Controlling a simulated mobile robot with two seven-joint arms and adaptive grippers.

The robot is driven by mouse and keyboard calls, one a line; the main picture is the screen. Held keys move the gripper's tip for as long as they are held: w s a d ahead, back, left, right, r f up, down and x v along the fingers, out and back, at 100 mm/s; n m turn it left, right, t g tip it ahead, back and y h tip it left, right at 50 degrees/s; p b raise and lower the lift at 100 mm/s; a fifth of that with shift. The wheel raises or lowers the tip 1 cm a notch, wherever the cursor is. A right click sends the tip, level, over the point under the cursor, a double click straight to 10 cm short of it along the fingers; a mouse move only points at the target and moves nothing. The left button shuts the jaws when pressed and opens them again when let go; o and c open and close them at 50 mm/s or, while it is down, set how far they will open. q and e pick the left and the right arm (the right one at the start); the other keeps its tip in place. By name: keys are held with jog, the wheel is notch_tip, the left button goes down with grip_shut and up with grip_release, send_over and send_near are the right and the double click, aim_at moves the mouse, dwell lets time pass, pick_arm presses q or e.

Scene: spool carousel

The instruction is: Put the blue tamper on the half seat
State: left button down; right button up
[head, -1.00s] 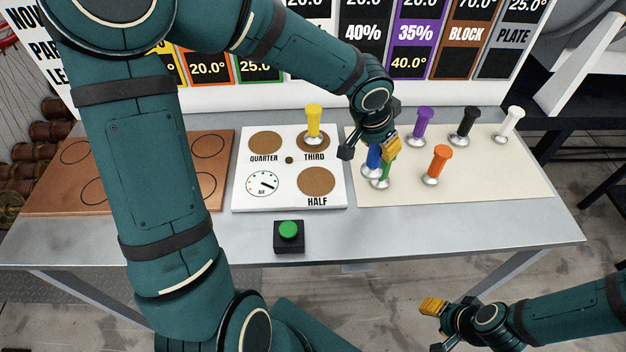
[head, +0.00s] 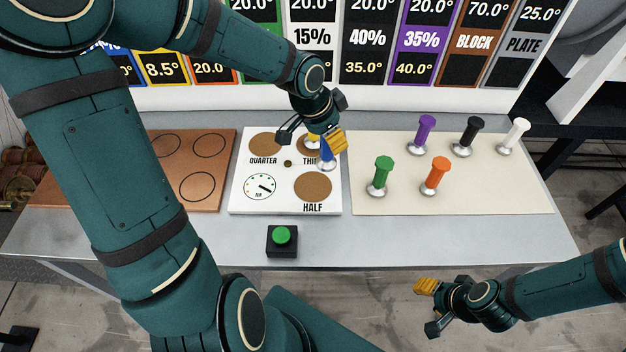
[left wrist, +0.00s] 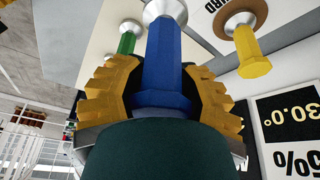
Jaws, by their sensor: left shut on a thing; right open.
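The blue tamper (head: 327,156) is held in my left gripper (head: 325,142), base down, over the white seat board (head: 239,205), close to the third seat. In the left wrist view the blue tamper (left wrist: 165,65) stands between the yellow fingers of my left gripper (left wrist: 165,95). The half seat (head: 313,186) is a bare brown disc at the board's front right. The yellow tamper (head: 311,141) stands on the third seat, partly hidden behind my left gripper; it also shows in the left wrist view (left wrist: 253,55). My right gripper (head: 428,308) is open and empty, low at the front right.
Green (head: 382,173), orange (head: 437,173), purple (head: 425,133), black (head: 468,135) and white (head: 515,134) tampers stand on the cream mat (head: 480,200). A green button (head: 282,237) sits in front of the board. A brown board (head: 224,160) with circles lies at left.

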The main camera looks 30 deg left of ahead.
aim_at(318, 157)
pick_arm(q)
jog(key=shift+s+a+r+m+p, duration=0.25)
jog(key=shift+s+a, duration=0.1)
jog(key=shift+a, duration=0.3)
jog(key=shift+s+a+r+m+p, duration=0.15)
jog(key=shift+s+a+m+p, duration=0.15)
jog(key=shift+a, duration=0.3)
jog(key=shift+s+a+f, duration=0.1)
jog(key=shift+s+f, duration=0.05)
jog(key=shift+h, duration=0.3)
notch_tip(318, 157, down, 6)
jog(key=shift+f+b, duration=0.1)
jog(key=shift+b, duration=0.95)
jog(key=shift+f+b, duration=0.65)
jog(key=shift+f, duration=1.15)
jog(key=shift+f, duration=0.15)
jog(key=c, duration=0.5)
grip_release()
